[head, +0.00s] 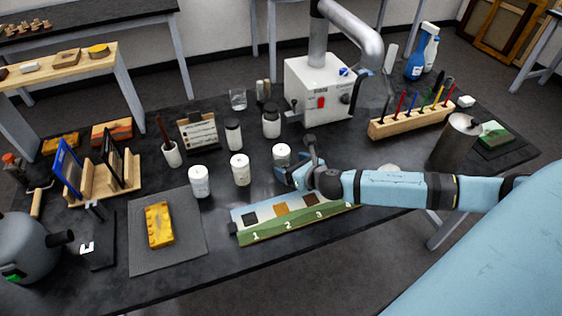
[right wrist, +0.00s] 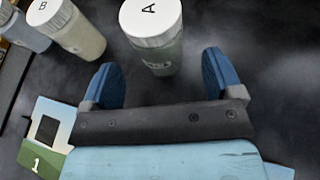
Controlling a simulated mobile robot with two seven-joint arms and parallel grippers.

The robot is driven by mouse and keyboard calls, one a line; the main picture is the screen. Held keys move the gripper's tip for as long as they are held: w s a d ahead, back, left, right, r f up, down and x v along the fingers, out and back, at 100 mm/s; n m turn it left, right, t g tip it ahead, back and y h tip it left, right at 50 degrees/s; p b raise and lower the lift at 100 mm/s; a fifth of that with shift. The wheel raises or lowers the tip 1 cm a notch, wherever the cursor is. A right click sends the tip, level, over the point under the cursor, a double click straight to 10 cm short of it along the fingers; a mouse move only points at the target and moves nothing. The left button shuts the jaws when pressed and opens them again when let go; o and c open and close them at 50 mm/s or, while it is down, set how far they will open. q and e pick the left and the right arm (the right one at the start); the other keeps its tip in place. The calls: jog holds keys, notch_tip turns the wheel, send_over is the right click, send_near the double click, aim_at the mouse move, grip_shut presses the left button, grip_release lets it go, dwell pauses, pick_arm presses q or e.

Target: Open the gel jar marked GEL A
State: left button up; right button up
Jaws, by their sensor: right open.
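The gel jar marked A (right wrist: 150,22) has a white lid on and stands upright on the dark table. In the head view it is the rightmost jar (head: 282,153) of a row of white-lidded jars. My right gripper (right wrist: 161,70) is open and empty, its blue fingers spread to either side of the jar's lower part in the right wrist view. The jar appears just beyond the fingertips; contact cannot be told. In the head view the right gripper (head: 296,166) is close beside the jar. My left gripper is in neither view.
Jar B (head: 240,170) and another jar (head: 200,182) stand left of jar A. A numbered colour strip (head: 290,222) lies in front, under my right forearm. Behind stand a dark-bodied jar (head: 271,124) and a white machine (head: 318,88) with a duct.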

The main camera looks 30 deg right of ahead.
aim_at(287, 165)
jog(key=x, duration=0.5)
jog(key=shift+f, duration=0.3)
jog(key=shift+c, duration=0.5)
jog(key=c, duration=1)
